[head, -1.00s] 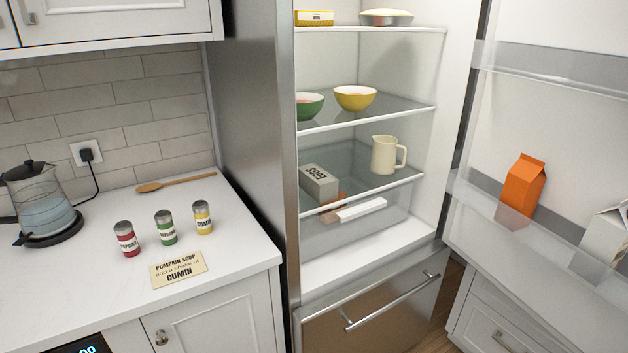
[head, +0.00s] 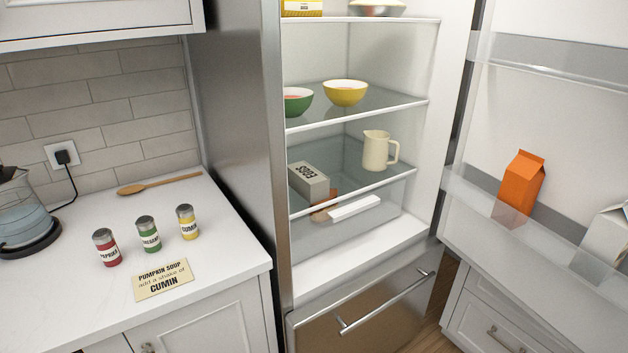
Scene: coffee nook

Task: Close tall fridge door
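The tall fridge (head: 240,160) stands in the middle of the head view with its compartment open. Its door (head: 560,120) is swung wide open to the right, showing its inner face and shelves. An orange carton (head: 520,187) and a white carton (head: 603,240) stand in the lower door shelf. The door's outer face and handle are hidden. My gripper is not in view.
Inside the fridge are bowls (head: 345,92), a cream jug (head: 378,150) and a grey box (head: 308,182). A drawer with a bar handle (head: 385,303) is below. The left counter (head: 60,300) holds spice jars, a card, a spoon and a kettle.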

